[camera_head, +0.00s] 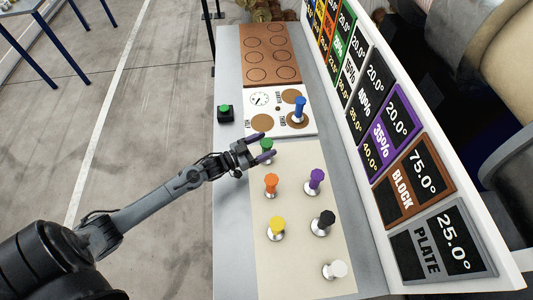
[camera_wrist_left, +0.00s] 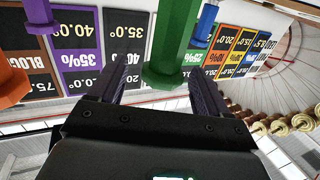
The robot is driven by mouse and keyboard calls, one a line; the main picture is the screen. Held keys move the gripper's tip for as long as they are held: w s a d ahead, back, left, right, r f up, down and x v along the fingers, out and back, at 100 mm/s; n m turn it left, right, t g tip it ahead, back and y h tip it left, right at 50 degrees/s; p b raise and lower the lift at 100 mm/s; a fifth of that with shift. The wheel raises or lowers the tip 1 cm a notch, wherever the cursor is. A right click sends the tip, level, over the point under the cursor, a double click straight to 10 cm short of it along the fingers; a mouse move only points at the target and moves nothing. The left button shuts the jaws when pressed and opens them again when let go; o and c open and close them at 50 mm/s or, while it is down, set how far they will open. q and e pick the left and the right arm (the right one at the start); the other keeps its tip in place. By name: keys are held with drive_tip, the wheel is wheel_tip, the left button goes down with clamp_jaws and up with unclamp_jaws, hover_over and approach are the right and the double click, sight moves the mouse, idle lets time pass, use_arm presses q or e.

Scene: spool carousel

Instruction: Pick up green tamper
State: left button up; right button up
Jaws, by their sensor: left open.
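The green tamper (camera_head: 267,145) stands at the far end of the cream mat (camera_head: 283,272), partly hidden by my left gripper. My left gripper (camera_head: 260,148) is open, with its dark purple fingers at the green tamper's near left side. In the left wrist view the green handle (camera_wrist_left: 172,45) shows large between the two spread fingers (camera_wrist_left: 160,88). I cannot tell how far it sits into the gap, and the fingers are not closed on it. My right gripper is not in view.
Orange (camera_head: 271,183), purple (camera_head: 316,180), yellow (camera_head: 277,227), black (camera_head: 323,222) and white (camera_head: 335,269) tampers stand on the mat. A blue tamper (camera_head: 299,108) stands on the white panel beyond. A green button box (camera_head: 225,112) lies left. A sloped sign board (camera_head: 385,130) borders the right.

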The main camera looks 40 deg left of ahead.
sight(272, 141)
use_arm(q)
drive_tip(key=shift+x, duration=1.75)
drive_tip(key=shift+a+f, duration=0.1)
drive_tip(key=shift+f, duration=0.05)
clamp_jaws()
